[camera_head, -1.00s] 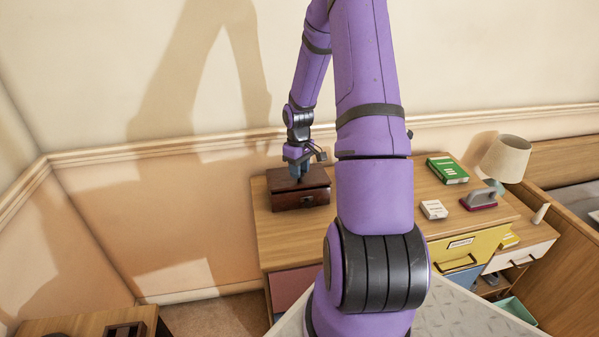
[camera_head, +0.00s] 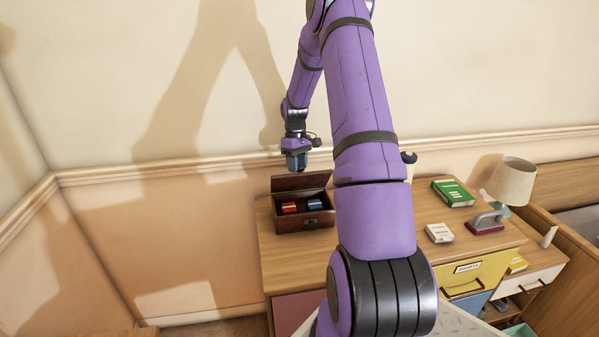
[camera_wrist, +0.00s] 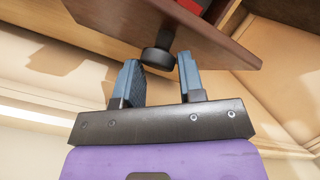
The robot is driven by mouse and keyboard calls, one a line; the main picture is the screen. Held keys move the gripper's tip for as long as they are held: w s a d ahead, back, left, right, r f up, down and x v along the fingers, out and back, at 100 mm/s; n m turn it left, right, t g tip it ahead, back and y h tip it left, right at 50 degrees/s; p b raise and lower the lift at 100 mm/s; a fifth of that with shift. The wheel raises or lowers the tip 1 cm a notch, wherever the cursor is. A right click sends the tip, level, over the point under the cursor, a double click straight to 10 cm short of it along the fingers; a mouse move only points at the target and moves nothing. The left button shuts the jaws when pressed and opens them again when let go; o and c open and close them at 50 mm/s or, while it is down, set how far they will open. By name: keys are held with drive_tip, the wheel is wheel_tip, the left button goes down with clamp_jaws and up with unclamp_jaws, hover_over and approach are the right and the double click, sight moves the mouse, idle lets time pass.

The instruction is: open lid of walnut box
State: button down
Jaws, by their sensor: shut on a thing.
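The walnut box (camera_head: 290,226) stands on the desk with its lid (camera_head: 302,183) raised and tilted up at the back. Inside lie a red item (camera_head: 289,208) and a blue item (camera_head: 314,204). My gripper (camera_head: 297,166) is just above the lid's upper edge. In the wrist view, the lid (camera_wrist: 205,38) carries a dark round knob (camera_wrist: 157,61). The knob sits between the two blue fingertips of my gripper (camera_wrist: 160,65), which is shut on it. Visible gaps beside the knob make the contact hard to see.
The wall rises close behind the walnut box. My arm hides the desk's middle.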

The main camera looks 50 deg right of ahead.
drive_tip(key=shift+w+d+f, duration=0.2)
drive_tip(key=shift+w+d, duration=0.25)
drive_tip(key=shift+d, duration=0.25)
drive_tip(key=shift+w+d+f, duration=0.2)
drive_tip(key=shift+w+d, duration=0.25)
drive_tip(key=shift+d, duration=0.25)
drive_tip(key=c, duration=0.8)
unclamp_jaws()
drive_tip(key=shift+s+d+f, duration=0.1)
drive_tip(key=shift+a, duration=0.2)
drive_tip(key=s+a+r, duration=0.1)
drive_tip(key=s+a, duration=0.1)
drive_tip(key=s, duration=0.2)
drive_tip(key=s+a+r, duration=0.2)
drive_tip(key=s+a, duration=0.1)
drive_tip(key=s, duration=0.1)
drive_tip(key=s+a+r, duration=0.2)
drive_tip(key=s+a, duration=0.1)
drive_tip(key=s, duration=0.2)
drive_tip(key=shift+s+a+r, duration=0.1)
drive_tip(key=shift+a+r, duration=0.05)
drive_tip(key=shift+r, duration=0.1)
